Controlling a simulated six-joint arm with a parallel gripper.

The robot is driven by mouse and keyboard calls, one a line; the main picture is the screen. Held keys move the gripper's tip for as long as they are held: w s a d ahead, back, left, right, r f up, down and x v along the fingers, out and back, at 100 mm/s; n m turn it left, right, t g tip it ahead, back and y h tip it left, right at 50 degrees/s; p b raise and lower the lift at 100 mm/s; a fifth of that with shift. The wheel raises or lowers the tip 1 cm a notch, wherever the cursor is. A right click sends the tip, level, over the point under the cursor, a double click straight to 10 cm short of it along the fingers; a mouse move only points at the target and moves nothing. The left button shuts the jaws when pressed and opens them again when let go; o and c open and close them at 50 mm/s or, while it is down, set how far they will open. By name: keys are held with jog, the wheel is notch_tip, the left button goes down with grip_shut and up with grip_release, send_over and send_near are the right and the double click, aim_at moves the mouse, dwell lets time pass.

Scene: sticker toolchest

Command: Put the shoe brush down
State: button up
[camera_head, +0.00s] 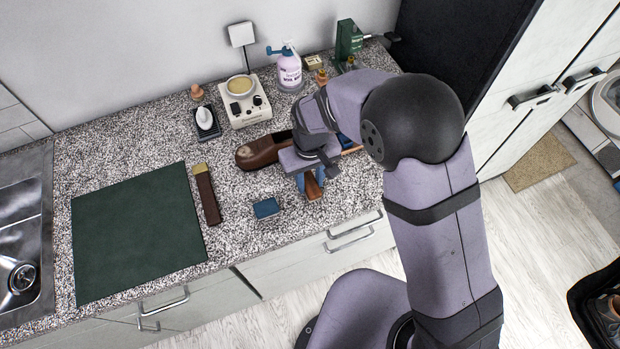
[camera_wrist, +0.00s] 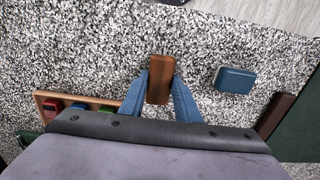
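The shoe brush (camera_wrist: 159,78), a brown wooden block, is between the two blue fingers of my gripper (camera_wrist: 160,88) in the wrist view. The fingers appear to press on both its long sides. In the head view the brush (camera_head: 313,186) shows below my gripper (camera_head: 309,184), over the front part of the speckled counter (camera_head: 240,240). My wrist partly covers it there. I cannot tell whether its underside touches the counter.
A blue block (camera_head: 266,208), a brown strip with a brass end (camera_head: 208,197) and a dark green mat (camera_head: 140,235) lie to the left. A brown shoe (camera_head: 258,153) is behind. A wooden tray (camera_wrist: 43,98) holds coloured blocks. Bare counter surrounds the brush.

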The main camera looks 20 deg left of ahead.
aim_at(310, 183)
jog(key=o, duration=0.3)
jog(key=shift+o, duration=0.2)
jog(key=shift+r, duration=0.1)
notch_tip(310, 183, up, 12)
jog(key=b, duration=0.3)
jog(key=shift+b, duration=0.35)
jog(key=w+d+f+m, duration=0.2)
jog(key=d+m, duration=0.3)
jog(key=d, duration=1.4)
jog(key=s+d+f+m, duration=0.4)
jog(key=s+d, duration=0.4)
jog(key=d, duration=0.4)
jog(key=shift+s+d, duration=0.2)
jog(key=shift+d, duration=0.2)
